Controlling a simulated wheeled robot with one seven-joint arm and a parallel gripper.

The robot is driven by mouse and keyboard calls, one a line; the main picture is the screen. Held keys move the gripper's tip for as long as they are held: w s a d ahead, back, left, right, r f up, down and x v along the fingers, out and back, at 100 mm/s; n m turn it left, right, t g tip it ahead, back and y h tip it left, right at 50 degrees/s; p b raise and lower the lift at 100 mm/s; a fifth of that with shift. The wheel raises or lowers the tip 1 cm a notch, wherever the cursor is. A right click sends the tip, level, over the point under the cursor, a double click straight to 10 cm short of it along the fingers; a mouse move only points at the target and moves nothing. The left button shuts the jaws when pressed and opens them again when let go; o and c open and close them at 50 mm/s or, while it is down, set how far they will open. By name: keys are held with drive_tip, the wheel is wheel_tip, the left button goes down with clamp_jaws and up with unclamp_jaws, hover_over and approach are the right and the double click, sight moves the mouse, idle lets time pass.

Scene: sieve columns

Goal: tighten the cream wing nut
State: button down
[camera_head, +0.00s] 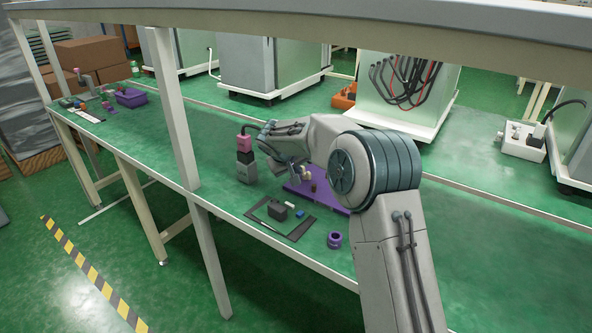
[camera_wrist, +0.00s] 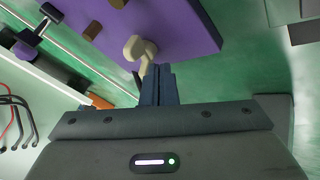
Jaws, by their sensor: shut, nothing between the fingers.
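The cream wing nut (camera_wrist: 138,48) shows in the wrist view at the edge of the purple board (camera_wrist: 185,28), just beyond my fingertips. In the head view it is a small pale shape (camera_head: 306,171) above the purple board (camera_head: 325,196), partly hidden by my arm. My gripper (camera_wrist: 158,72) is shut and empty, its dark fingers together. The fingertips lie right beside the nut's near wing; I cannot tell whether they touch. The nut's threaded part is hidden.
Brown pegs (camera_wrist: 92,30) stand on the purple board. A dark mat (camera_head: 282,216) with small parts and a purple ring (camera_head: 334,240) lie in front.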

drive_tip(key=shift+w+a+m+g+h, duration=0.1)
drive_tip(key=shift+w+m+g+h, duration=0.2)
drive_tip(key=shift+m+h, duration=0.5)
drive_tip(key=shift+w+m+p, duration=0.1)
drive_tip(key=shift+m+p, duration=0.2)
drive_tip(key=shift+m, duration=0.4)
drive_tip(key=shift+w+a+r+m+g+h+p, duration=0.15)
drive_tip(key=shift+m+g+h+p, duration=0.2)
drive_tip(key=shift+m+p, duration=0.2)
drive_tip(key=shift+w+d+m+g+h+p, duration=0.15)
drive_tip(key=shift+m+g+h+p, duration=0.2)
drive_tip(key=shift+m, duration=0.3)
drive_tip(key=m+g+p, duration=0.1)
drive_tip(key=p, duration=0.1)
drive_tip(key=w+m+h+p, duration=0.1)
drive_tip(key=m+p, duration=0.1)
drive_tip(key=shift+g, duration=0.4)
drive_tip(key=shift+w+d+m+g+p, duration=0.15)
drive_tip(key=shift+d+m+g+p, duration=0.1)
drive_tip(key=shift+m+g+p, duration=0.4)
drive_tip(key=shift+t, duration=0.25)
drive_tip(key=shift+w+p, duration=0.15)
drive_tip(key=shift+p, duration=0.2)
drive_tip(key=shift+d+f+b, duration=0.1)
drive_tip(key=shift+f+b, duration=0.15)
drive_tip(key=shift+b, duration=0.05)
